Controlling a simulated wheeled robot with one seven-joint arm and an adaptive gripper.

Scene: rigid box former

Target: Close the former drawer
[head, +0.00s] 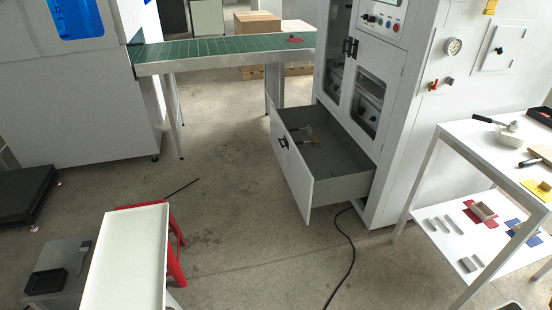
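The former drawer (291,167) is pulled well out at the bottom of the white box former (377,62). Its white front panel faces left and bears a dark handle (283,142). The grey inside (335,158) is in view and holds a brush-like tool (304,132) near the front panel. The two cabinet doors above the drawer look shut. My gripper is not in the head view.
A green conveyor (225,46) stands behind the drawer. A white tray table (128,255) and red stool (176,245) stand front left. A white two-level table (480,150) with tools stands right. A black cable (345,245) crosses otherwise open floor before the drawer.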

